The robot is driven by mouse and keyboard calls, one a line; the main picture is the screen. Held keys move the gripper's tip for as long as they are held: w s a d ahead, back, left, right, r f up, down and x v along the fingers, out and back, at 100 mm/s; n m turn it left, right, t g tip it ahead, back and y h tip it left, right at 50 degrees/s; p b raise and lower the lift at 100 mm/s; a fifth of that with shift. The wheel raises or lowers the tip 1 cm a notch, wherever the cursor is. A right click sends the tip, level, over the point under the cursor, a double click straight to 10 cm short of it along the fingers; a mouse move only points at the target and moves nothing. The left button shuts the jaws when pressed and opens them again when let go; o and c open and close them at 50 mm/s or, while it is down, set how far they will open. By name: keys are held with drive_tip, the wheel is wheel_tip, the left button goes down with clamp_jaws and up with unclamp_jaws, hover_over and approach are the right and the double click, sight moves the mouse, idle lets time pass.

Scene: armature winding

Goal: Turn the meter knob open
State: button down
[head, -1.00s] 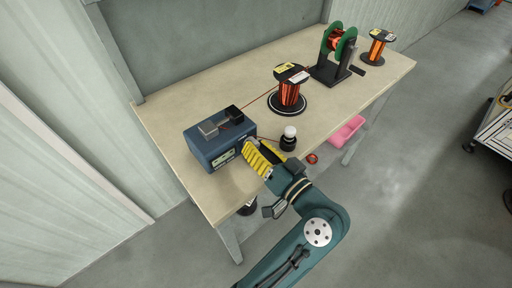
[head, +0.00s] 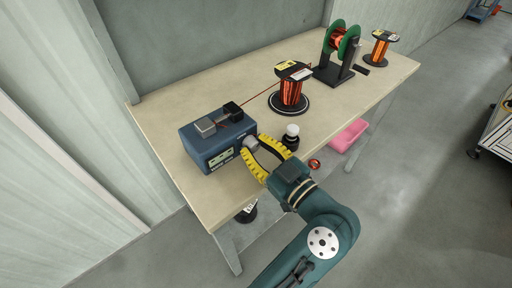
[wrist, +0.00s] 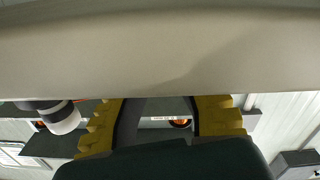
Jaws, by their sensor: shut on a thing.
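The blue meter box (head: 211,147) stands on the near left part of the table, with a dial panel on its front. Its grey round knob (head: 251,143) sticks out at the box's right front corner. My gripper (head: 253,146) has its yellow fingers on either side of the knob, tips at it, and is shut on it. The fingers bow apart behind the tips. In the wrist view the fingers (wrist: 160,105) flank a gap, and a broad beige surface fills the top. The knob's face is hidden from view.
A black bottle with a white cap (head: 291,136) stands just right of my fingers. A copper wire spool (head: 291,90) and a green-flanged winder (head: 340,45) are farther back on the table (head: 170,145). A pink bin (head: 347,135) is beyond the table's front edge.

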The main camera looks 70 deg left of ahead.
drive_tip(key=shift+r+n, duration=0.1)
drive_tip(key=shift+n, duration=1.2)
drive_tip(key=c, duration=1)
unclamp_jaws()
drive_tip(key=v, duration=1.2)
